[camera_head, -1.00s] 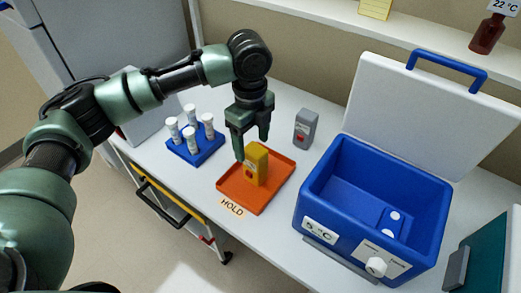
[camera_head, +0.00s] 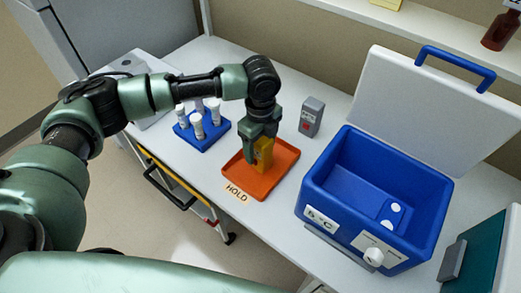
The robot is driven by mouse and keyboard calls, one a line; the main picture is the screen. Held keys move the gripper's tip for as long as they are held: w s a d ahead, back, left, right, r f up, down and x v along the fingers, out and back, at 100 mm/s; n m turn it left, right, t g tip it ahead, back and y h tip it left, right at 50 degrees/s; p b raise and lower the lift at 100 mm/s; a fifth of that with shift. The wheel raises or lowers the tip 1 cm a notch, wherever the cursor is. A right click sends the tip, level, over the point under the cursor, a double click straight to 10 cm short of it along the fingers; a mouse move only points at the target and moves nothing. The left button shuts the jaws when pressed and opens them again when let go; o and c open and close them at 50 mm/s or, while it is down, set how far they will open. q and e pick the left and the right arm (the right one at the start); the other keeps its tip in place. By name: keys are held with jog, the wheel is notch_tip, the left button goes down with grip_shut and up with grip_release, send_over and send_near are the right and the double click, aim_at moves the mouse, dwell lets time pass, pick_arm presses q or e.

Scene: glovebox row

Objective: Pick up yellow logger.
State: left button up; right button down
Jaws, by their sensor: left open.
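The yellow logger (camera_head: 264,153) stands upright on the orange tray (camera_head: 252,184) marked HOLD. My left gripper (camera_head: 257,147) is lowered over it, with its open fingers around or beside the logger's upper part. The fingers and wrist hide the logger's top and left side. I cannot tell whether the fingers touch it. My right gripper is not in view.
A grey logger (camera_head: 311,117) stands right of the tray. A blue rack (camera_head: 203,134) with several white-capped tubes is on the left. An open blue cool box (camera_head: 325,178) with a raised white lid (camera_head: 430,105) stands on the right. A teal item (camera_head: 483,245) is at lower right.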

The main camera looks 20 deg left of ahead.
pick_arm(q)
grip_shut()
